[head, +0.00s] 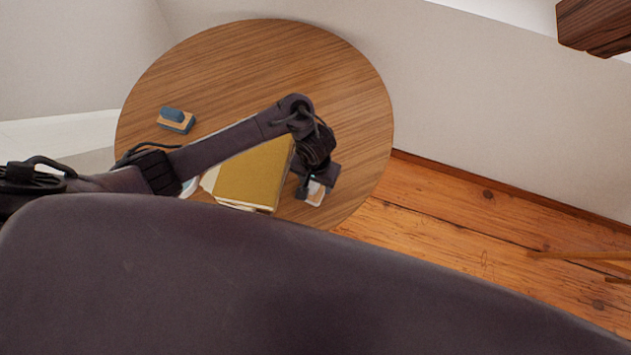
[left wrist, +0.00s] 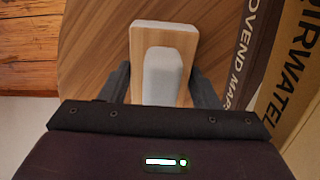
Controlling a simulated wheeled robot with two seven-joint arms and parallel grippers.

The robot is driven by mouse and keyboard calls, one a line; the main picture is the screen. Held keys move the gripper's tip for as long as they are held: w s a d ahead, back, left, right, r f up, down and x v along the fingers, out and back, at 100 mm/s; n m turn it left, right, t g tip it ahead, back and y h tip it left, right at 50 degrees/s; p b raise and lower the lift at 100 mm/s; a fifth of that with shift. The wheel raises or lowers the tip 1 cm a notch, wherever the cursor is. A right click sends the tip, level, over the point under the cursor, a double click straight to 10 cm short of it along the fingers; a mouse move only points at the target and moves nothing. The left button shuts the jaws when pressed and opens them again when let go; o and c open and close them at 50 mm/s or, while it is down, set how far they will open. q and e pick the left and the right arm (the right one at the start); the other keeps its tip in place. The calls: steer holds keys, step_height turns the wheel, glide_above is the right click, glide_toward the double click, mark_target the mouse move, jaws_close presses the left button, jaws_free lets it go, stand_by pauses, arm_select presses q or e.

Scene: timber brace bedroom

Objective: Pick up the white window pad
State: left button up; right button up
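The white window pad (left wrist: 165,75) has a pale white grip on a wooden plate with a whitish far edge. It lies on the round wooden table, and in the head view a small part of it (head: 316,195) shows near the table's front right edge. My left gripper (left wrist: 163,88) is directly over it, with its dark fingers spread on either side of the pad. The fingers look open and not closed on it; the near end of the pad is hidden by my gripper body. My right gripper is not in view.
A yellow book (head: 253,178) lies close beside the pad, under my left arm. A blue pad on a wooden plate (head: 175,120) lies at the table's left. The round table (head: 250,60) is bare at the back. A wooden floor (head: 450,220) shows at right.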

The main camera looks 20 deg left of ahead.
arm_select(q)
steer(key=c, duration=0.3)
steer(key=shift+r, duration=0.15)
steer(key=shift+r, duration=0.3)
step_height(320, 180, up, 19)
steer(key=p, duration=1.1)
steer(key=shift+p, duration=0.35)
steer(key=shift+r, duration=0.1)
